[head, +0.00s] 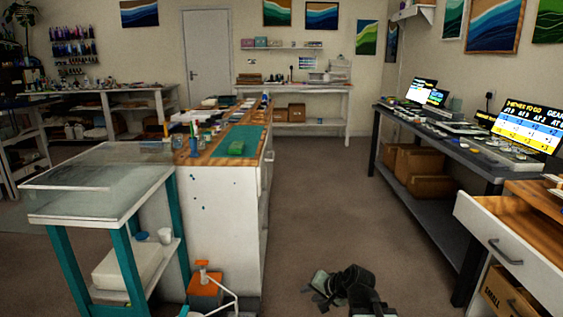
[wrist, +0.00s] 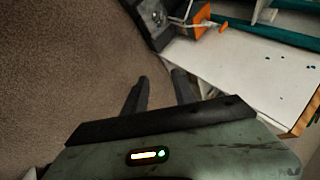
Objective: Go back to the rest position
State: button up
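My gripper (wrist: 161,76) shows in the wrist view with its two dark fingers apart and nothing between them. Beyond the fingers are brown floor and the white side of the workbench. In the head view my dark arm and gripper (head: 342,284) are low at the bottom centre, over the floor, to the right of the white workbench (head: 225,215). The fingertips are too small to make out there.
A glass-topped teal stand (head: 95,195) is at the left, beside the workbench. An orange device (head: 205,287) with a white bent tube is at bottom left. A dark table (head: 450,150) with screens and a white drawer (head: 500,240) line the right. The middle aisle floor is clear.

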jog(key=s+d+f+n+g+h, duration=0.2)
jog(key=s+d+f+g+h, duration=0.15)
jog(key=s, duration=0.25)
jog(key=s+d+f+n+g+h, duration=0.2)
jog(key=s+d+f+n+g, duration=0.15)
jog(key=s, duration=0.35)
notch_tip(320, 180, up, 37)
jog(key=p, duration=3.6)
jog(key=shift+m, duration=0.35)
jog(key=shift+a, duration=0.1)
